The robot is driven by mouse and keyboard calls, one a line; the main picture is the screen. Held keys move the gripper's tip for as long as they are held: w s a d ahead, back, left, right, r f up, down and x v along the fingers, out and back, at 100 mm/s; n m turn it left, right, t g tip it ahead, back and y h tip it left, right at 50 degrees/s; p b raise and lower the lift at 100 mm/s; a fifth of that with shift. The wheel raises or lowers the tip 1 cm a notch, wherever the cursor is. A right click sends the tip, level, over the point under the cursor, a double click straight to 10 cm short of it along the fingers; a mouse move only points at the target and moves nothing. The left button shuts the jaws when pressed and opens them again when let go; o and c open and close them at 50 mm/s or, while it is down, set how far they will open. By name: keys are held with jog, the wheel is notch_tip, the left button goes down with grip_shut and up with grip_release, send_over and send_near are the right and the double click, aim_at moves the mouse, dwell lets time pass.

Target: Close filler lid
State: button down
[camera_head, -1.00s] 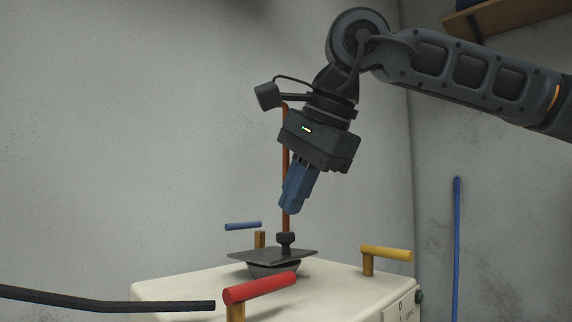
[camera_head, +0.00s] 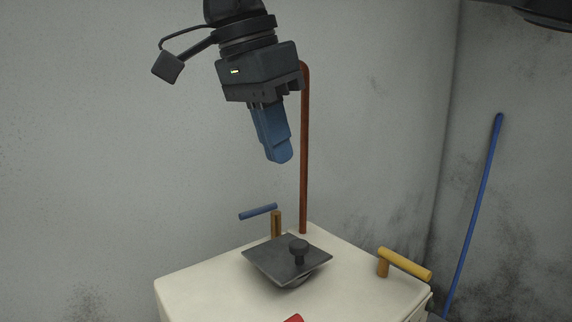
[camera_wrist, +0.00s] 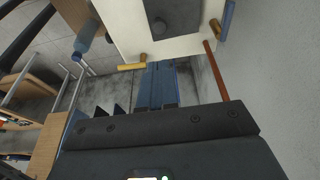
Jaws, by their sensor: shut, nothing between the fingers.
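The filler lid (camera_head: 272,262) is a dark grey square plate with a black knob (camera_head: 299,247) on top. It lies over a round dark neck on top of a white cabinet (camera_head: 205,290), and looks slightly tilted in the head view. The lid also shows at the top of the wrist view (camera_wrist: 175,14). My gripper (camera_head: 279,160) has blue fingers that are shut and empty. It hangs above the lid, apart from it, pointing down. Its fingers also show in the wrist view (camera_wrist: 157,88).
A blue-handled lever (camera_head: 258,212), a yellow-handled lever (camera_head: 405,264) and a red handle (camera_head: 293,318) stand around the lid. A copper pipe (camera_head: 304,150) rises behind it. A blue pole (camera_head: 474,215) is at the right. The air above the lid is clear.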

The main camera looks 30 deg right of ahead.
jog(key=p, duration=0.2)
send_near(299, 247)
jog(key=x, duration=0.3)
jog(key=d+x, duration=0.1)
jog(key=x, duration=0.1)
jog(key=shift+w, duration=0.4)
jog(key=shift+f, duration=0.7)
jog(key=f+b, duration=0.1)
jog(key=b, duration=0.2)
jog(key=shift+s+f+t, duration=0.15)
jog(key=shift+f+t, duration=0.15)
jog(key=shift+f, duration=0.05)
jog(key=shift+s+d+f+b, duration=0.1)
jog(key=shift+s+b, duration=0.2)
jog(key=shift+b, duration=0.1)
jog(key=shift+f, duration=0.1)
jog(key=shift+r, duration=0.4)
jog(key=d+v, duration=0.1)
jog(key=v, duration=1.3)
jog(key=shift+d+r+t, duration=0.2)
jog(key=shift+r+t, duration=0.05)
jog(key=shift+t, duration=0.05)
